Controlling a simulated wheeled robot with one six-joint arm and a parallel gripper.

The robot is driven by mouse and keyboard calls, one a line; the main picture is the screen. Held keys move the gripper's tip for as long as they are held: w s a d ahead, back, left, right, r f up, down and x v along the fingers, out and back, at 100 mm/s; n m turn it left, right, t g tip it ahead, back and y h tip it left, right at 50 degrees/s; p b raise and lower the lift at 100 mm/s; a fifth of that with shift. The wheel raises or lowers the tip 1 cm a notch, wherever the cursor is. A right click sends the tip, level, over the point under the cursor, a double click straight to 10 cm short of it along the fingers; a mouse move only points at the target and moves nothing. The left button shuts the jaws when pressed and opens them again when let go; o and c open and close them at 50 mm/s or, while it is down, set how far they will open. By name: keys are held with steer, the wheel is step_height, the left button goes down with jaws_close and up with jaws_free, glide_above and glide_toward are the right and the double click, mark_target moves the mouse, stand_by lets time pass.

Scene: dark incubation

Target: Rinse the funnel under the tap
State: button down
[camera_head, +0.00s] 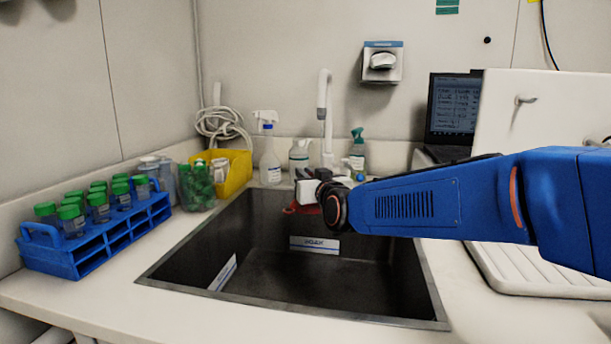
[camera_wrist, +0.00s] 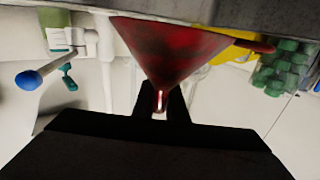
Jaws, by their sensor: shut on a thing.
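The red funnel (camera_head: 300,209) is in my gripper, over the back part of the sink; my arm hides part of it in the head view. In the wrist view, the funnel (camera_wrist: 170,45) shows its wide cone, with its narrow stem between my fingers. My gripper (camera_wrist: 160,103) is shut on the stem. The white tap (camera_head: 324,95) stands upright behind the sink, just behind my gripper in the picture. Its outlet is hard to make out, and I see no water. The dark sink (camera_head: 300,275) is below.
A blue rack (camera_head: 85,255) with several green-capped tubes stands left of the sink. A yellow bin (camera_head: 238,172) and spray bottles (camera_head: 270,160) line the back. A laptop (camera_head: 452,110) and a white ridged board (camera_head: 530,275) are on the right. The sink's front is free.

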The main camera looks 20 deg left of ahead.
steer(key=shift+w+d, duration=0.1)
steer(key=shift+d, duration=0.05)
steer(key=shift+w+d, duration=0.15)
steer(key=shift+d, duration=0.2)
steer(key=shift+a, duration=0.2)
stand_by(0.5)
steer(key=shift+s+a, duration=0.25)
steer(key=shift+a, duration=0.05)
glide_above(307, 208)
stand_by(1.2)
stand_by(1.2)
